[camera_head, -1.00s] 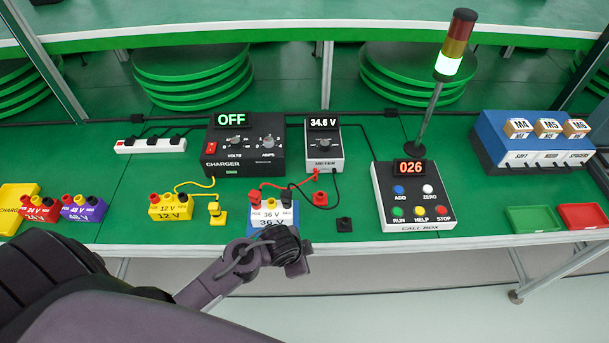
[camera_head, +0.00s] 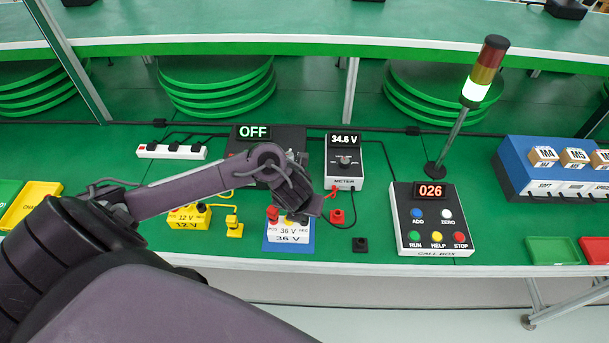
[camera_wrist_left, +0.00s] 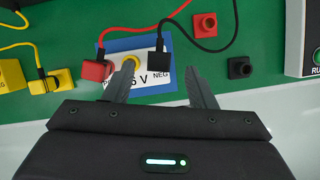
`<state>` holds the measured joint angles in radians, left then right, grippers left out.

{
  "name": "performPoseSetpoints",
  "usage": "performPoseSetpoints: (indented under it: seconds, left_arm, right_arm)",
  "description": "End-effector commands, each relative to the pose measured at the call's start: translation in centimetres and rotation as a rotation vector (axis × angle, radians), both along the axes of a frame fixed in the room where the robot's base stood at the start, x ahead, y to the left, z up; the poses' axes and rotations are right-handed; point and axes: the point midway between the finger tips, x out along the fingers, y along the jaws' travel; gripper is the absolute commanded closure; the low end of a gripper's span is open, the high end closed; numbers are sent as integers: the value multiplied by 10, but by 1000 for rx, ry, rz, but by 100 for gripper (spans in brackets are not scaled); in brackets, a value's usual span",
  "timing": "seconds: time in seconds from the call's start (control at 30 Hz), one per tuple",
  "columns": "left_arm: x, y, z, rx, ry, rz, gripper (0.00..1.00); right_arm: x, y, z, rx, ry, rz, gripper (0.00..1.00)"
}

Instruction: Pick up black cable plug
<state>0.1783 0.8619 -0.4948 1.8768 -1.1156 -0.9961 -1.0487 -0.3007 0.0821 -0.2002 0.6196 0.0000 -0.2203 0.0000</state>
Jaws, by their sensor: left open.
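The black cable plug (camera_wrist_left: 158,60) sits on the NEG side of the 36 V battery pack (camera_wrist_left: 135,93) in the left wrist view, with its black cable curving up and right. In the head view the pack (camera_head: 289,237) stands near the table's front edge, and my gripper hides the plug. My left gripper (camera_wrist_left: 160,76) is open and empty. Its fingers point towards the pack, with the plug just beyond and between their tips. In the head view my left gripper (camera_head: 308,208) is over the pack. My right gripper is not in view.
A red plug (camera_wrist_left: 94,70) sits close beside the left finger. A black holder (camera_wrist_left: 239,67) and a red holder (camera_wrist_left: 205,25) stand to the right. The meter (camera_head: 344,168), charger (camera_head: 295,140) and call box (camera_head: 433,225) stand nearby.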

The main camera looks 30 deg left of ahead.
Motion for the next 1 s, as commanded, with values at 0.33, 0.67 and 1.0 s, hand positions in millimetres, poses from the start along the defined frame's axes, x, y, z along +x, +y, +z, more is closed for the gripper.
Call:
performPoseSetpoints:
  seconds: [0.33,0.67,1.0]
  left_arm:
    - [15,7,-42,-3,0,6,49]
    - [18,8,-48,-1,-1,4,49]
    - [18,8,-48,-1,-2,5,93]
  right_arm:
    - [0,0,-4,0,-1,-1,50]
    - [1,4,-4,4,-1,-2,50]
    - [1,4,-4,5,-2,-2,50]
